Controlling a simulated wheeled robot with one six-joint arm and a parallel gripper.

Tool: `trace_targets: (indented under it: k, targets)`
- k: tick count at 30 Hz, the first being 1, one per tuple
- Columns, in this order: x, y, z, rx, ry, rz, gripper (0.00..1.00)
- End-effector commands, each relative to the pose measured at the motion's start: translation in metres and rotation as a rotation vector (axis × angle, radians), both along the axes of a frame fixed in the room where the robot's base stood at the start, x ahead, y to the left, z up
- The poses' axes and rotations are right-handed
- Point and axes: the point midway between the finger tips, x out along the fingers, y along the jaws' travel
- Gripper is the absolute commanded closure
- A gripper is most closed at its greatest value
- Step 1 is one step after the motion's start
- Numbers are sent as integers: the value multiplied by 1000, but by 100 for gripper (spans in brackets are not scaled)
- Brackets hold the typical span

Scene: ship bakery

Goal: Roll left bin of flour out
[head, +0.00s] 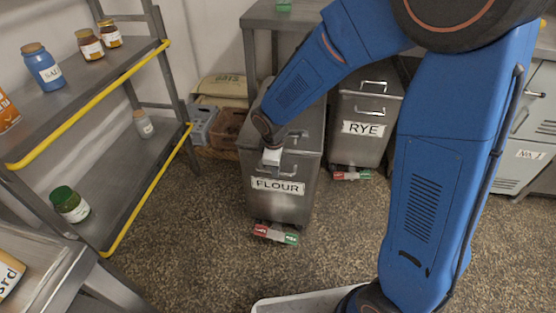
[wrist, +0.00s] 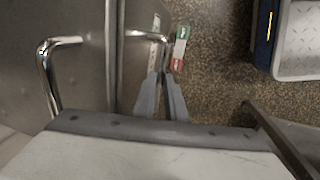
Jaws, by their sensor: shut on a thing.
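The left bin is a steel bin labelled FLOUR (head: 277,205), standing on the floor. Its front stands well forward of the worktable edge. A bar handle (head: 289,172) sits on its front above the label. My gripper (head: 276,167) is at this front handle, shut on it. In the wrist view my two fingers (wrist: 161,78) come close together at the end of the handle bar (wrist: 145,35); the exact contact is hard to see. A red and green pedal (head: 275,234) shows at the foot of the bin, and also in the wrist view (wrist: 180,48).
A steel bin labelled RYE (head: 366,115) stands behind to the right, under the worktable (head: 262,16). A shelf rack (head: 130,140) with jars is at the left. Crates (head: 203,122) sit behind the flour bin.

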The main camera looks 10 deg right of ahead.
Motion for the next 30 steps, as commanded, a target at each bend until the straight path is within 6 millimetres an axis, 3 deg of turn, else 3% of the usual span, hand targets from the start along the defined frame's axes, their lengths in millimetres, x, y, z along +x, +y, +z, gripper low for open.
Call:
trace_targets:
  k: [14, 15, 17, 30]
  targets:
    - [-7, 2, 0, 0, 0, 0, 100]
    - [-7, 2, 0, 0, 0, 0, 84]
    - [-7, 2, 0, 0, 0, 0, 71]
    - [-7, 3, 8, 1, -2, 0, 71]
